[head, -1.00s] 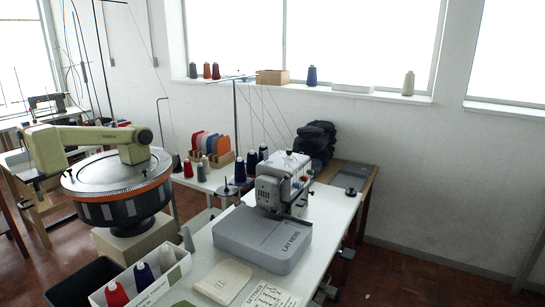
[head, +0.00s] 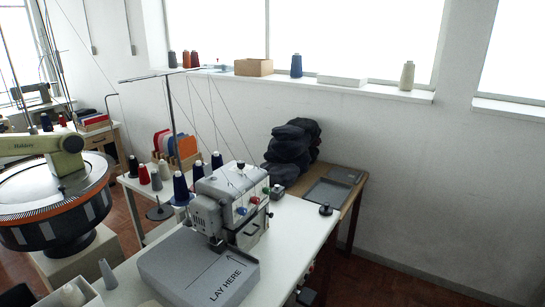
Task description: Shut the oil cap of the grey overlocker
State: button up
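The grey overlocker (head: 228,205) stands on the white table behind a grey box marked "LAY HERE" (head: 200,270). Threads run up from it to a stand, and coloured dials show on its front. A small dark round piece (head: 241,165) sits on its top; I cannot tell whether this is the oil cap or whether it is open. My gripper is not in view.
The white table (head: 290,240) has clear room right of the overlocker, with a small black knob-like object (head: 326,210) near its edge. Blue cones (head: 181,188) stand behind the machine. A wooden table (head: 352,178) with a grey tray (head: 327,193) and dark bundles (head: 291,148) is behind. A round green-armed machine (head: 50,195) stands left.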

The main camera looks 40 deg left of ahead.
aim_at(207, 169)
jog(key=i, duration=1.95)
jog(key=u, duration=3.35)
jog(key=i, duration=1)
